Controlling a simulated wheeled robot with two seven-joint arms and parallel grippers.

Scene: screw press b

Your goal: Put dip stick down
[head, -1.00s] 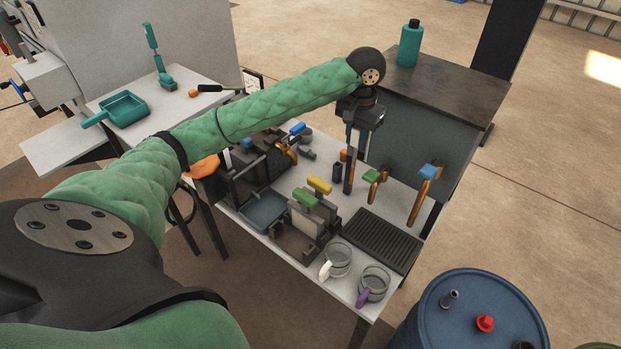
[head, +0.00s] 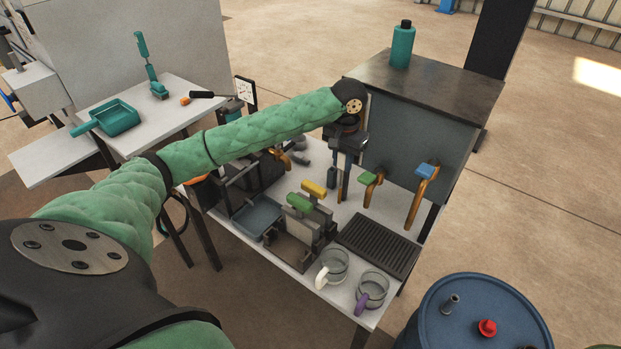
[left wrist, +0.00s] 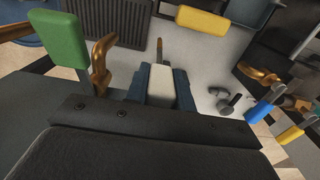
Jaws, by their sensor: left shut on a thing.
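My left gripper (head: 339,182) points down over the white work table, left of the green-handled tap. It is shut on the dip stick, whose brownish shaft (head: 340,193) shows below the fingers. In the left wrist view the fingers (left wrist: 160,88) hold its pale handle block (left wrist: 162,82), and the brown shaft (left wrist: 161,48) sticks out beyond it. The shaft's tip is close to the table top; I cannot tell whether it touches. My right gripper is not in view.
The green-handled tap (head: 368,185) and blue-handled tap (head: 421,196) stand to the right. Green (head: 299,202) and yellow (head: 313,188) handles stand in front. A ribbed black grate (head: 377,246) and two glass mugs (head: 333,263) (head: 371,290) are nearer. Some bare table lies around the gripper.

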